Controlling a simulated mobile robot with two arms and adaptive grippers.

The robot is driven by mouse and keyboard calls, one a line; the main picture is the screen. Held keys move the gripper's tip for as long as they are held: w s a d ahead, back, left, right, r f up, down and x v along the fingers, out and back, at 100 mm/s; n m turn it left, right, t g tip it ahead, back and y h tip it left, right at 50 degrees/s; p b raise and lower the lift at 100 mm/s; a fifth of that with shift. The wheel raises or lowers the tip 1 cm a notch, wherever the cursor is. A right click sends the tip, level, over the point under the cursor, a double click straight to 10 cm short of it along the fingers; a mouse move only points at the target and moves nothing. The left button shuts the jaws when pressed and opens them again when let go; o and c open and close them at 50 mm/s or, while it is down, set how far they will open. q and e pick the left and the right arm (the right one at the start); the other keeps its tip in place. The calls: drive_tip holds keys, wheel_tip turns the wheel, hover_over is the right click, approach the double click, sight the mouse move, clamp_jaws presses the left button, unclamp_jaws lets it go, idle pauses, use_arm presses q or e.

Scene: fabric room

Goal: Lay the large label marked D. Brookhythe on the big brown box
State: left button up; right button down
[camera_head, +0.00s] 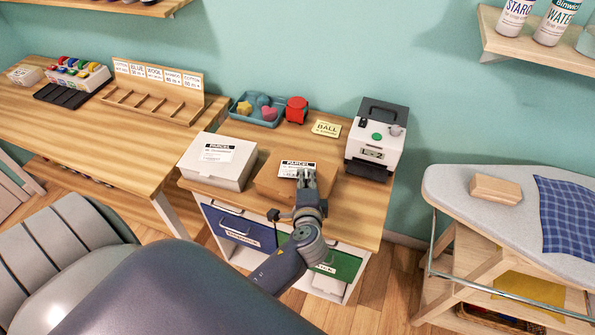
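The big brown box (268,182) sits at the front of the wooden cabinet top, partly behind my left gripper. A white label (296,169) with a black "PARCEL" header is over its top. Its smaller print is too small to read, and I cannot tell whether it touches the box. My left gripper (307,178) is over the brown box, its fingertips at the label's right part. The fingers look close together, but I cannot tell whether they grip the label. My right gripper is not in view.
A white box (218,161) with another PARCEL label stands left of the brown box. A white label printer (375,140) stands at the right. Behind are a blue tray (258,110), a red tape roll (297,110) and a yellow "BALL" card (326,128). An ironing board (515,205) is farther right.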

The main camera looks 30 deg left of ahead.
use_arm(q)
drive_tip(key=p+v, duration=0.2)
drive_tip(key=v, duration=0.5)
drive_tip(key=shift+s, duration=0.2)
drive_tip(key=shift+d+r, duration=0.1)
drive_tip(key=shift+r, duration=0.05)
wheel_tip(320, 180, up, 7)
drive_tip(key=s+d+p, duration=0.1)
drive_tip(key=s+p, duration=0.1)
drive_tip(key=p, duration=0.4)
drive_tip(key=shift+s+d, duration=0.2)
drive_tip(key=shift+d, duration=0.05)
